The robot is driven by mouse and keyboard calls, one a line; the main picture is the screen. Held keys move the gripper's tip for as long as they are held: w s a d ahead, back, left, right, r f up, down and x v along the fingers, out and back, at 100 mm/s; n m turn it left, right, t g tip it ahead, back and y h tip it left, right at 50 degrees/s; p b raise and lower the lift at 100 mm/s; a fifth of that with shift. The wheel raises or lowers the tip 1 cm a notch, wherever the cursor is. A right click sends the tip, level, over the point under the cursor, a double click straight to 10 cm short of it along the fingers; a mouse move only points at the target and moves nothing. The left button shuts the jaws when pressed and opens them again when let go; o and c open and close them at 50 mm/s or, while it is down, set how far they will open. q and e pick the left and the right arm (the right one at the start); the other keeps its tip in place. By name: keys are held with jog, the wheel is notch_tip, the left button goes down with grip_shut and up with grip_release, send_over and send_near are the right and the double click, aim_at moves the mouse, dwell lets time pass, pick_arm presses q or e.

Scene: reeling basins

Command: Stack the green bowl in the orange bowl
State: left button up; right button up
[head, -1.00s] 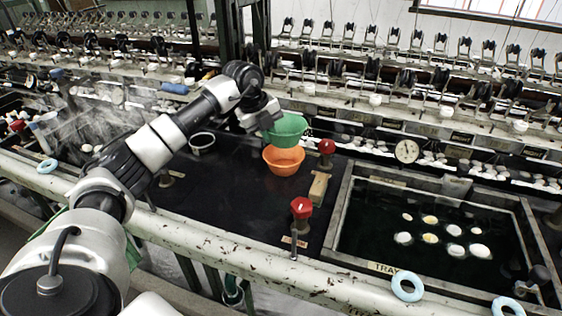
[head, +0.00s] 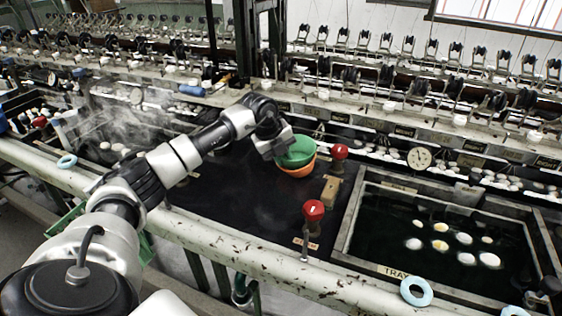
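The green bowl (head: 298,153) sits low inside the orange bowl (head: 298,172), its rim a little tilted. Only a band of the orange bowl shows below and to the right of it. The orange bowl stands on the dark worktop (head: 240,195). My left gripper (head: 284,153) reaches in from the left at the near left rim of the green bowl and appears shut on that rim; its fingertips are small and partly hidden. My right gripper is not in view.
Two red knobs (head: 314,210) (head: 340,151) and a wooden block (head: 330,188) stand right of the bowls. Further right is a water basin (head: 350,226) with several pale cocoons. The worktop before the bowls is clear.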

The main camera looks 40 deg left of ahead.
pick_arm(q)
jog(key=shift+s+d+f+g, duration=0.15)
jog(key=shift+s+f, duration=0.1)
jog(key=shift+f, duration=0.4)
jog(key=shift+s+d+f+g, duration=0.1)
jog(key=shift+s+f+g, duration=0.1)
jog(key=shift+f, duration=0.4)
jog(key=shift+a+r, duration=0.15)
jog(key=shift+r, duration=0.3)
jog(key=v, duration=1.1)
jog(key=shift+w+a, duration=0.2)
jog(key=shift+w, duration=0.05)
jog(key=shift+r, duration=0.1)
